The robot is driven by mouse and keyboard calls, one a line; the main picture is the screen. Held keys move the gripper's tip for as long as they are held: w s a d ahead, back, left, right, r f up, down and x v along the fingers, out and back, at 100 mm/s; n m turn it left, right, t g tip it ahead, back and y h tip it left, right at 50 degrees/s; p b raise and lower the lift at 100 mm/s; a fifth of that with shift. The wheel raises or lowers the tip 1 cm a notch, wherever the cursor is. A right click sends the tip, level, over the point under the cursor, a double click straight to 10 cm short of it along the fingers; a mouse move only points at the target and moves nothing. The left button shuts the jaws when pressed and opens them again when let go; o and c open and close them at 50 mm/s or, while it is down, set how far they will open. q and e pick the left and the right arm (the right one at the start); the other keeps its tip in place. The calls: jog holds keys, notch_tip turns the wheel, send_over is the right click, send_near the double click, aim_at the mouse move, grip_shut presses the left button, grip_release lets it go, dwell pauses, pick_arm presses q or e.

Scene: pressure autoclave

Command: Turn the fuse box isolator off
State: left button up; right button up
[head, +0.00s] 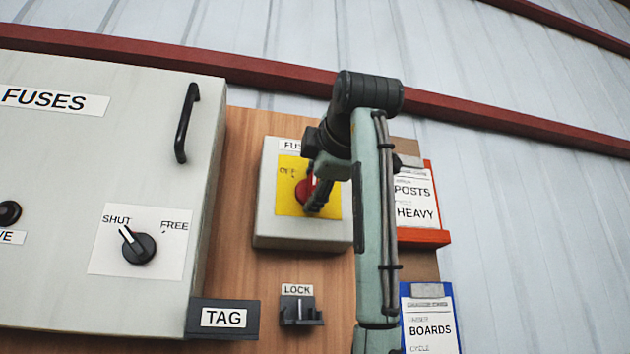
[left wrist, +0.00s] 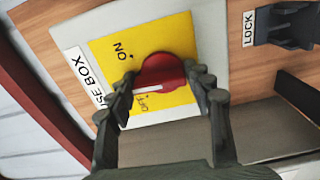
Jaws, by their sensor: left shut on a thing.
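The fuse box isolator is a grey box (head: 268,226) with a yellow plate (head: 289,203) and a red rotary knob (head: 302,190). My left gripper (head: 316,192) reaches it from the right and is shut on the knob, hiding part of it. In the left wrist view the fingers stand on either side of the red knob (left wrist: 164,70). A white pointer line (left wrist: 148,88) on the knob lies between the ON and OFF labels, nearer OFF. My right gripper is in neither view.
At left is the grey FUSES cabinet (head: 60,150) with a black handle (head: 186,122) and a SHUT/FREE selector (head: 138,246). Below the isolator are a LOCK holder (head: 299,310) and a TAG holder (head: 222,332). A red-orange board (head: 424,238) and a blue clipboard (head: 454,310) hang at right.

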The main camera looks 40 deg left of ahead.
pick_arm(q)
jog(key=n+p, duration=0.1)
jog(key=n, duration=0.1)
jog(key=n+p, duration=0.2)
jog(key=n, duration=0.1)
jog(key=n+p, duration=0.1)
jog(key=n, duration=0.2)
jog(key=shift+s+r+p, duration=0.1)
jog(key=shift+r+p, duration=0.15)
jog(key=shift+p, duration=0.05)
jog(key=shift+a+f+n+p, duration=0.1)
jog(key=shift+n+p, duration=0.3)
jog(key=shift+n, duration=0.6)
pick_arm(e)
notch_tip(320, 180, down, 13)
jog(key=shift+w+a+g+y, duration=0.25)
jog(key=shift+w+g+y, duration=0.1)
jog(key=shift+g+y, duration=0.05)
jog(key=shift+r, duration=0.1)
pick_arm(q)
jog(key=o, duration=1.1)
jog(key=shift+f, duration=0.1)
jog(key=shift+s, duration=0.1)
jog(key=v, duration=1.2)
